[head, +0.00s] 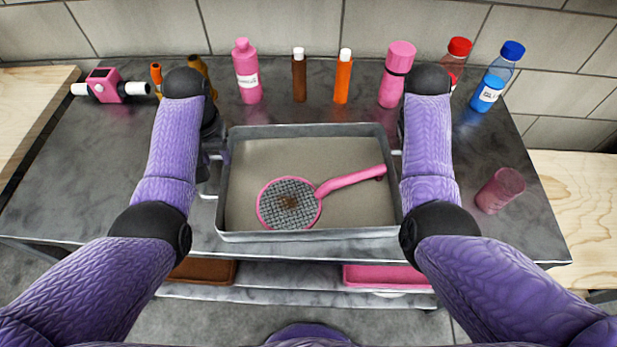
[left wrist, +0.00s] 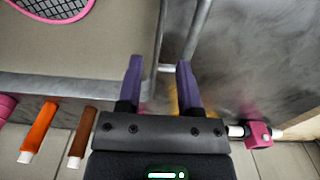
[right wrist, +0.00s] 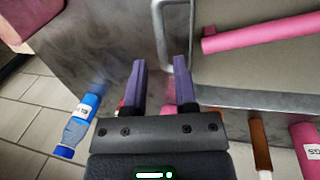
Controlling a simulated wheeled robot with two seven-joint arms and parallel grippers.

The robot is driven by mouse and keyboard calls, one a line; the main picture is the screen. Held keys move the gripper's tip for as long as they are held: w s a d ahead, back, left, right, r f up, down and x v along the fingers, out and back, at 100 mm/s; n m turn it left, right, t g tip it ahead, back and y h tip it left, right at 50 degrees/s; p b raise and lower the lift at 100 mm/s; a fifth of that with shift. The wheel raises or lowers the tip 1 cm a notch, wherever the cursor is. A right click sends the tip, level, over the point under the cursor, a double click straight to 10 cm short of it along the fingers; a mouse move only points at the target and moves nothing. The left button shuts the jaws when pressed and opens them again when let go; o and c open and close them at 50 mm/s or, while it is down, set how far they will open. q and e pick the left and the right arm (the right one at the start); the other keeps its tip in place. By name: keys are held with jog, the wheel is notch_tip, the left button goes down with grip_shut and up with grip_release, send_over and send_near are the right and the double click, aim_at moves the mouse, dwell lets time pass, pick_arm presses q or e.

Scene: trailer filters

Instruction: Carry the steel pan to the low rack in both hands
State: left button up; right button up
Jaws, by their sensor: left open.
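The steel pan (head: 310,150) sits on the steel worktop, a wide rectangular tray with loop handles on its left and right sides. A pink-rimmed mesh skimmer (head: 290,203) lies inside it. My left gripper (head: 214,160) is at the pan's left side; in the left wrist view its open fingers (left wrist: 160,74) are by the left handle (left wrist: 194,40). My right gripper is mostly hidden by its arm in the head view; in the right wrist view its fingers (right wrist: 160,68) are apart at the right handle (right wrist: 159,35). I cannot tell whether either touches its handle.
A low shelf (head: 290,273) under the worktop holds a brown tray (head: 203,270) and a pink tray (head: 385,276). Several bottles line the back, including a pink one (head: 247,75) and a blue one (head: 490,85). A pink cup (head: 500,190) stands right; a pink device (head: 104,86) is at left.

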aim_at(228, 184)
pick_arm(q)
notch_tip(228, 184, down, 8)
jog(key=shift+r, duration=0.1)
pick_arm(e)
jog(key=f, duration=0.2)
jog(key=d+f, duration=0.1)
jog(key=f, duration=0.4)
jog(key=shift+d+f, duration=0.3)
jog(key=shift+f, duration=0.05)
pick_arm(q)
jog(key=shift+c, duration=0.3)
pick_arm(e)
jog(key=shift+c, duration=0.3)
pick_arm(q)
jog(key=c, duration=0.5)
pick_arm(e)
grip_shut()
pick_arm(q)
grip_shut()
